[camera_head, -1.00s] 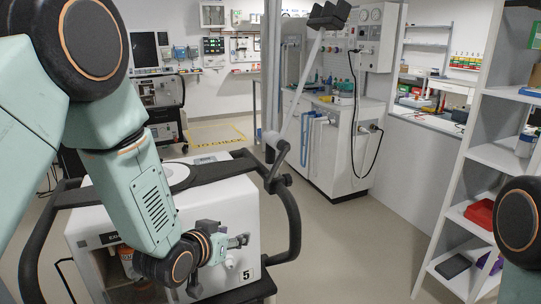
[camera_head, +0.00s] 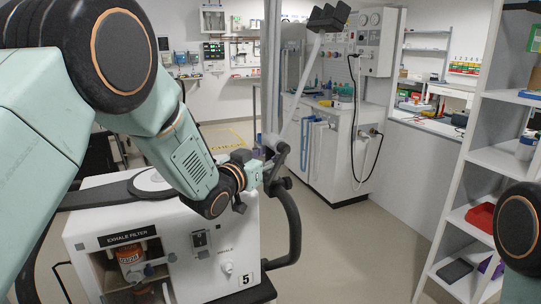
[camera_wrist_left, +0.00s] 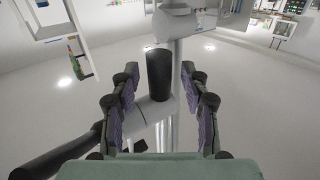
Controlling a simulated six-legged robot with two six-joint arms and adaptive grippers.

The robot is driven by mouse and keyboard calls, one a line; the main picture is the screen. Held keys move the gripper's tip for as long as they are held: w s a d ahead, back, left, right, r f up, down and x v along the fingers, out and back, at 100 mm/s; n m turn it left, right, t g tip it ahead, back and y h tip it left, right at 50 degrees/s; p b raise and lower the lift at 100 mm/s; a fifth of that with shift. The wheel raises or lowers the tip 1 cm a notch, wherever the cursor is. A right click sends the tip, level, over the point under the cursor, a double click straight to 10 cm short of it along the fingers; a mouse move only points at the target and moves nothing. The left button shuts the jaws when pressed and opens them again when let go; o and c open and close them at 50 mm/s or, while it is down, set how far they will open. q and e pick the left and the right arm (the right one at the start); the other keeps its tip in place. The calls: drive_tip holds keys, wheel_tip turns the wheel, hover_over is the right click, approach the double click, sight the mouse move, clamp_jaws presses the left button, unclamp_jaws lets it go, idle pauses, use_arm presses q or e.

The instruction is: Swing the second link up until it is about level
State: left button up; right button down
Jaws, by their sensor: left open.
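A short grey link (camera_head: 281,160) with dark ends hangs steeply beside the vertical pole, at the right of the white ventilator in the head view. In the left wrist view a black upright cylinder (camera_wrist_left: 159,72) stands between my finger pads, with a light grey link (camera_wrist_left: 150,112) running behind it. My left gripper (camera_head: 268,170) is open at the short link; it also shows in the left wrist view (camera_wrist_left: 160,100). A gap shows on each side of the cylinder. My gripper hides part of the link in the head view. My right gripper is out of view.
The white ventilator (camera_head: 205,228) with its black rail (camera_head: 290,225) stands under my left arm. A long pale arm with a dark box (camera_head: 328,17) rises behind the link. A white shelf rack (camera_head: 487,155) is at the right. Floor (camera_head: 355,235) between them is clear.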

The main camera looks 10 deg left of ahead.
use_arm(q)
drive_tip(key=shift+w+d, duration=0.15)
drive_tip(key=shift+w, duration=0.2)
clamp_jaws()
idle(0.3)
idle(0.4)
